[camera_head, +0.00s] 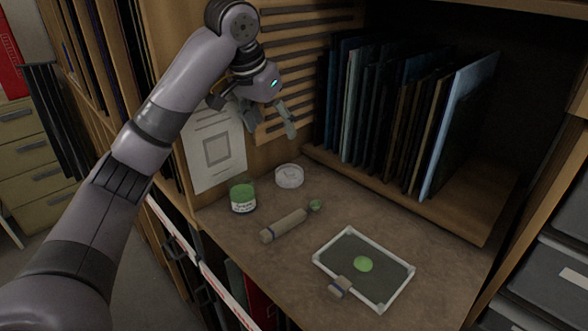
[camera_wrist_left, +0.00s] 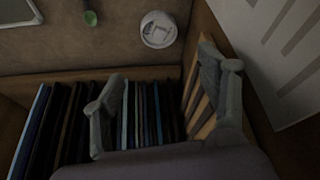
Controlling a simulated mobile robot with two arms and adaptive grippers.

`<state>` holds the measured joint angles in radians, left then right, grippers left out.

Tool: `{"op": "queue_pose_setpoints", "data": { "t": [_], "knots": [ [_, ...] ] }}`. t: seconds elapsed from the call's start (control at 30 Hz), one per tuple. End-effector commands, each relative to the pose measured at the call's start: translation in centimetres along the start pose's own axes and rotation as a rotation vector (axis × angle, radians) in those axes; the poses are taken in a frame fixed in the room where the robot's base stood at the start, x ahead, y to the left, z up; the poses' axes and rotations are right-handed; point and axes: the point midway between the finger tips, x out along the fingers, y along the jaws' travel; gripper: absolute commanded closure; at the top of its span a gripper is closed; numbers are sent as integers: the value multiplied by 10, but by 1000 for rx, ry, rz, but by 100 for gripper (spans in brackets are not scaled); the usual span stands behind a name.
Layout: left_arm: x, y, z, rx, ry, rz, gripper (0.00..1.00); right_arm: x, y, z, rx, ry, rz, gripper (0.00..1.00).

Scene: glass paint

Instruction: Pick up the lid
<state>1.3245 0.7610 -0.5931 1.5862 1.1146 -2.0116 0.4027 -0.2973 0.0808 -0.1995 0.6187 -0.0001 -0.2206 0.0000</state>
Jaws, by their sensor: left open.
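The lid (camera_head: 289,176) is a round, whitish disc lying on the brown worktop, behind and to the right of a jar of green paint (camera_head: 242,198). The lid also shows in the left wrist view (camera_wrist_left: 158,29), at the top middle, beyond my fingers. My left gripper (camera_head: 287,118) hangs above the worktop, higher than the lid and apart from it. It is open and empty, and its two fingers are spread in the left wrist view (camera_wrist_left: 165,105). My right gripper is in neither view.
A wooden-handled tool (camera_head: 284,226) with a green tip lies in front of the lid. A framed pane (camera_head: 364,268) with a green blob and a small block (camera_head: 340,287) lie at front right. Upright glass sheets (camera_head: 400,125) fill the rack behind. A paper sheet (camera_head: 215,150) hangs at left.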

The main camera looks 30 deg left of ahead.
Motion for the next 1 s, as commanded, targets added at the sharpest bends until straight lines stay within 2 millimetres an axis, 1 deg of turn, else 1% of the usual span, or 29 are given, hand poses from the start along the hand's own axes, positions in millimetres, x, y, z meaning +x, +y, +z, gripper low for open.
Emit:
{"op": "queue_pose_setpoints", "data": {
  "t": [0.03, 0.1, 0.17, 0.3, 0.43, 0.5, 0.6, 0.67, 0.77, 0.9, 1.0],
  "knots": [
    [11, 1, 1, 1, -6, 3, 33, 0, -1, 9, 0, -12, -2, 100],
    [25, 2, 2, 0, -8, 6, 33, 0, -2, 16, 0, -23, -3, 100],
    [38, 3, 1, -1, -7, 7, 33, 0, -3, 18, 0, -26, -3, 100],
    [69, 3, 2, -2, -7, 7, 33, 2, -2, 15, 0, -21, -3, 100],
    [95, 3, 2, -2, -6, 7, 33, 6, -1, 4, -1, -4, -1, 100],
    [102, 1, 0, -2, -3, 4, 33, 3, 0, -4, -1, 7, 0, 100],
    [111, 1, 0, -2, -3, 2, 33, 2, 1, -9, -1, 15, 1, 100],
    [114, 0, 0, -2, -2, 2, 33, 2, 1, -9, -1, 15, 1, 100],
    [119, 0, -2, -2, -5, 2, 33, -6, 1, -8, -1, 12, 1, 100],
    [137, 1, -5, -2, -7, 1, 33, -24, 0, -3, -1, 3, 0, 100],
    [152, 1, -5, -3, -6, 2, 33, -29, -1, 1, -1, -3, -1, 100]
  ]
}}
